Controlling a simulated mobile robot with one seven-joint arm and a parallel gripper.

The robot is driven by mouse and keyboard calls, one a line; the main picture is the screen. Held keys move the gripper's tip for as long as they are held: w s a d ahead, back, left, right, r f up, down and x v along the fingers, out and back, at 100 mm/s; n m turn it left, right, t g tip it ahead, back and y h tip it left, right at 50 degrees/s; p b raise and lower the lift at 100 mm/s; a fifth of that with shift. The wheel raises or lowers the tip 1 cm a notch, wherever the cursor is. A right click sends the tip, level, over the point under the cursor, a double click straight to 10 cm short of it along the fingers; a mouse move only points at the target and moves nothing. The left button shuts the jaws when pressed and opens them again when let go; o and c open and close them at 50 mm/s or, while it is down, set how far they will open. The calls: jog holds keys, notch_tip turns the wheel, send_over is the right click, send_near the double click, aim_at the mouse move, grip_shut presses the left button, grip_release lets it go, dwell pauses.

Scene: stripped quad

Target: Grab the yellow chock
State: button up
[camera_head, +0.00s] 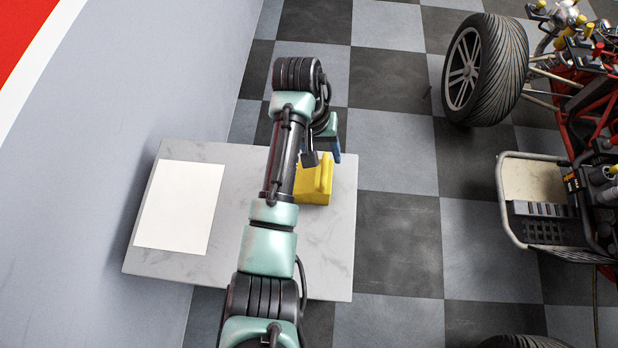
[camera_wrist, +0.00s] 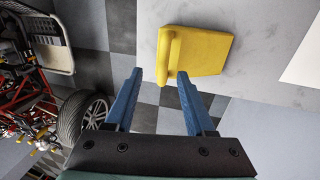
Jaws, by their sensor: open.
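The yellow chock (camera_head: 314,184) sits on the light marble-patterned table near its right edge, partly hidden by my arm in the head view. In the wrist view the chock (camera_wrist: 197,52) lies ahead of the fingertips, with a raised ridge on its left side. My gripper (camera_wrist: 160,76) is open, with two blue fingers apart and nothing between them. In the head view my gripper (camera_head: 324,152) is beside the far side of the chock. The fingertips look close to the chock, but I cannot tell whether they touch it.
The table (camera_head: 325,250) has a white sheet (camera_head: 180,207) on its left part. A grey wall (camera_head: 130,90) stands left of it. A stripped quad with a big tyre (camera_head: 487,70) is to the right, across open checkered floor (camera_head: 395,220).

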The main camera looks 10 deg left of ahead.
aim_at(324, 165)
jog(key=shift+d+f, duration=0.2)
jog(key=shift+f, duration=1.25)
jog(key=shift+d+f, duration=0.15)
jog(key=shift+f, duration=1.3)
grip_shut()
jog(key=shift+r, duration=0.1)
